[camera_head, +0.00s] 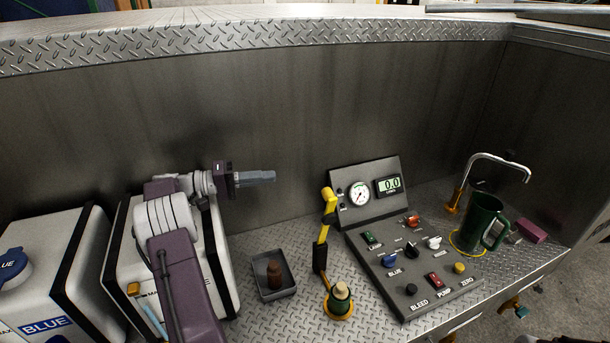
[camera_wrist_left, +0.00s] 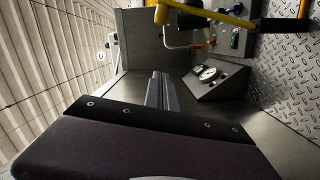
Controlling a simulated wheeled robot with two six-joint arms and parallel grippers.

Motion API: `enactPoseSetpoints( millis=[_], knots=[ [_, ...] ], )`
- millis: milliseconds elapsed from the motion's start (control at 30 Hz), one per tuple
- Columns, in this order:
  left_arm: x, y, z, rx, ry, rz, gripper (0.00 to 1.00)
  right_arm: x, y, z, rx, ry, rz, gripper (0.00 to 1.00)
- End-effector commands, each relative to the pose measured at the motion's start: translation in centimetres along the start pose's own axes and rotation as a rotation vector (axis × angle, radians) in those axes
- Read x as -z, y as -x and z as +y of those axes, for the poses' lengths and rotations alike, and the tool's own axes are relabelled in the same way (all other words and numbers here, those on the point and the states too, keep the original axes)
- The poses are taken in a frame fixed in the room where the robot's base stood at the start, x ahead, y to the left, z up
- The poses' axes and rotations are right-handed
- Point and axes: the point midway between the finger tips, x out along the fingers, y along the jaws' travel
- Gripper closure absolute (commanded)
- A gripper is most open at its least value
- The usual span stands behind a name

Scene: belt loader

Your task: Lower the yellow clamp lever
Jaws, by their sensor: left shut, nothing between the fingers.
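The yellow clamp lever (camera_head: 323,234) stands upright on the metal deck, left of the control panel. Its lower part is dark, beside a fitting (camera_head: 340,300) with a tan top and a yellow ring at its foot. In the left wrist view a yellow bar (camera_wrist_left: 205,13), which looks like the lever, crosses the top edge. My left gripper (camera_head: 274,176) is shut and empty, pointing right. It is left of the lever's top and a little higher in the picture, clear of it. Its closed fingers (camera_wrist_left: 161,90) also show in the wrist view. My right gripper is out of view.
A green jug (camera_head: 478,225) is under a spout farther right. White canisters (camera_head: 60,250) stand left.

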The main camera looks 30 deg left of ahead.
Motion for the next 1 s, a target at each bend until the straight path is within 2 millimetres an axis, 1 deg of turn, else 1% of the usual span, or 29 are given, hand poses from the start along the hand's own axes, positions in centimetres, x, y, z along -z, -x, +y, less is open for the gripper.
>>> enactPoseSetpoints(
  millis=[67,167,267,600,700,800,1000],
  knots=[
    [0.0,-0.2,0.1,0.0,-0.001,-0.002,1.0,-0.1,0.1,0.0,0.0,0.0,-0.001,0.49],
    [0.1,-1.2,0.3,0.0,0.0,-0.003,1.0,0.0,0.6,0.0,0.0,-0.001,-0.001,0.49],
    [0.0,-3.1,0.4,0.001,0.003,-0.005,1.0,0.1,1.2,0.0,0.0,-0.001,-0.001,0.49],
    [-0.1,-10.6,0.4,0.002,0.005,-0.007,1.0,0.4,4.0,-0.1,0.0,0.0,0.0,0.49],
    [-1.7,-10.6,0.3,0.004,0.008,-0.002,1.0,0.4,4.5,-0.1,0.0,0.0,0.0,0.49],
    [-2.9,-10.9,0.3,0.004,0.006,-0.002,1.0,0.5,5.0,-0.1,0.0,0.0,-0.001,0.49],
    [-3.9,-11.1,0.0,0.004,0.004,-0.002,1.0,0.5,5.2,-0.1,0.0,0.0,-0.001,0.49]
  ],
)
